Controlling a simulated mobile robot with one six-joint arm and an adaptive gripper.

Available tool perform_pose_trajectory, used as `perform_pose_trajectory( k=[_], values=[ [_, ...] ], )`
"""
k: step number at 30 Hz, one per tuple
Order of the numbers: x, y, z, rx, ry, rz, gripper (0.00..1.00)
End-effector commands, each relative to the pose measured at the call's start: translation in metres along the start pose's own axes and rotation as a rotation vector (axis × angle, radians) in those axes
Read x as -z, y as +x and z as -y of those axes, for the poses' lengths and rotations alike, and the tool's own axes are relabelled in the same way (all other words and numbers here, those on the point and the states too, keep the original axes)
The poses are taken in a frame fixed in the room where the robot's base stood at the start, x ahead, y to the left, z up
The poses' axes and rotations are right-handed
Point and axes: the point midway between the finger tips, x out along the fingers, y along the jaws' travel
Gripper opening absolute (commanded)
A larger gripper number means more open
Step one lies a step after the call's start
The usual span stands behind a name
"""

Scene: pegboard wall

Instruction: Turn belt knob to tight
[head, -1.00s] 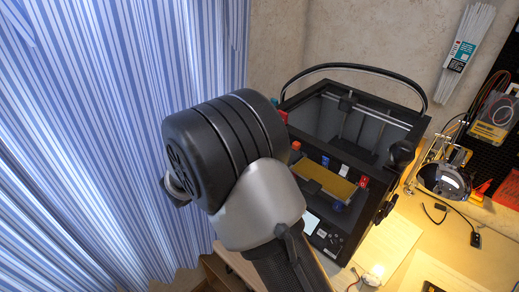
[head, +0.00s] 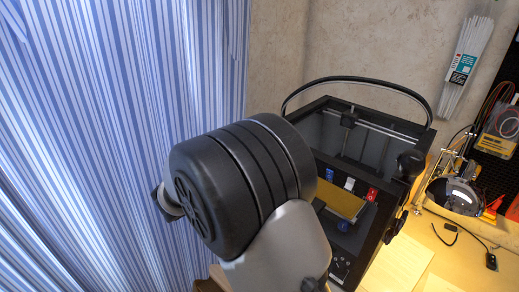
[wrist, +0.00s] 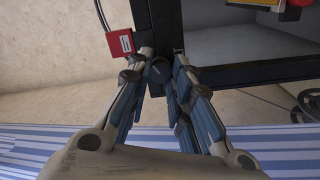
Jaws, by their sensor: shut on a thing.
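The black 3D printer (head: 383,262) stands on the bench in the head view, its near left side hidden by my arm. In the wrist view its dark frame (wrist: 262,72) runs to the right of my gripper (wrist: 161,66). My gripper's fingers are closed around a small dark knob (wrist: 158,70) at the frame's corner, apparently the belt knob. The fingers cover much of it, and I cannot read its setting. My gripper is hidden behind my arm in the head view.
Blue striped curtains (head: 110,120) hang to the left. A black tube (head: 350,80) arches over the printer, and a round black part (head: 409,164) juts from its right side. Tools and cables (head: 455,195) lie on the bench at right.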

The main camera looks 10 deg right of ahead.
Motion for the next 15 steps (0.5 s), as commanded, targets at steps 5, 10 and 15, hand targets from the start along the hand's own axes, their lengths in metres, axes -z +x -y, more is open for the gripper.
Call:
perform_pose_trajectory(
  k=[5,10,15],
  values=[
    [0.0003,-0.0001,0.0001,0.001,0.000,-0.001,0.00],
    [0.0004,-0.0001,0.0001,0.000,0.000,-0.001,0.29],
    [0.0003,-0.0001,0.0000,0.000,-0.001,-0.001,0.40]
  ],
)
